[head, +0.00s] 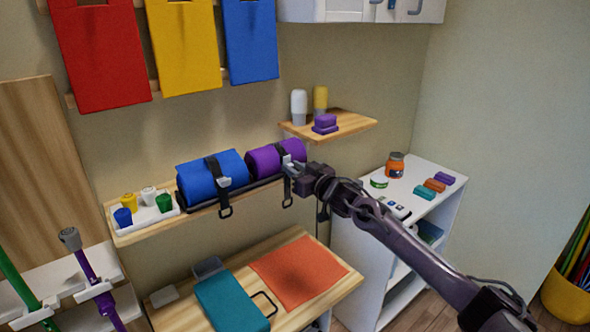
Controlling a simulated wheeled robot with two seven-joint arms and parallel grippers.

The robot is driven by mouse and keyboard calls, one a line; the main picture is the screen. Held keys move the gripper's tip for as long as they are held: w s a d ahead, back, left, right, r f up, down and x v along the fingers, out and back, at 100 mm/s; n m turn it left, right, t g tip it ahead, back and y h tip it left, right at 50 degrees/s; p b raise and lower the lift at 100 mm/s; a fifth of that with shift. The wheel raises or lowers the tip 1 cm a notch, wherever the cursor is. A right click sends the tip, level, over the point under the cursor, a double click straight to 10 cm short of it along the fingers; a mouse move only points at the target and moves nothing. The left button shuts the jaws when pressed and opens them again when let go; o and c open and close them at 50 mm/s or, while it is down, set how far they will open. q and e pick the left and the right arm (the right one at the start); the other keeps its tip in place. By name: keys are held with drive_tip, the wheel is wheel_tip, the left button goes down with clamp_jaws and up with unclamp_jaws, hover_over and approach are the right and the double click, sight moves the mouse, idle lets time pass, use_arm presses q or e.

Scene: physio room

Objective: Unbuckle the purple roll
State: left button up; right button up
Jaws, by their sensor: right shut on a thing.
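The purple roll (262,161) lies on a wooden wall shelf, at the right of a blue roll (196,182). A black strap (281,149) goes around its right part, and a loop end (288,202) hangs below the shelf edge. My right gripper (291,169) is at the front of this strap, shut on the buckle there. The gripper hides most of that buckle, so I cannot tell whether it is fastened. My left gripper is not in view.
A white tray (165,218) with several small coloured pieces stands left of the rolls. A small shelf (352,125) with bottles and purple blocks is above right. Below is a wooden bench top (335,291) with a teal case (232,302) and an orange mat (300,271).

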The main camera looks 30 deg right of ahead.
drive_tip(key=shift+s+r+g+p, duration=0.15)
drive_tip(key=shift+r+g+p, duration=0.65)
drive_tip(key=shift+p, duration=1.25)
drive_tip(key=shift+s+r+g+p, duration=0.1)
drive_tip(key=shift+r+g+p, duration=0.25)
drive_tip(key=shift+g+p, duration=1.2)
drive_tip(key=shift+r+g+p, duration=0.2)
drive_tip(key=shift+g+p, duration=0.25)
drive_tip(key=shift+p, duration=0.4)
drive_tip(key=r+g, duration=0.1)
drive_tip(key=g, duration=0.5)
drive_tip(key=w+r+g+h, duration=0.1)
drive_tip(key=g, duration=0.2)
drive_tip(key=shift+a+r+g, duration=0.1)
drive_tip(key=shift+r+g, duration=0.2)
drive_tip(key=shift+r+g+b, duration=0.15)
drive_tip(key=shift+g+b, duration=0.15)
drive_tip(key=shift+g, duration=0.2)
drive_tip(key=o, duration=1)
drive_tip(key=shift+w, duration=0.15)
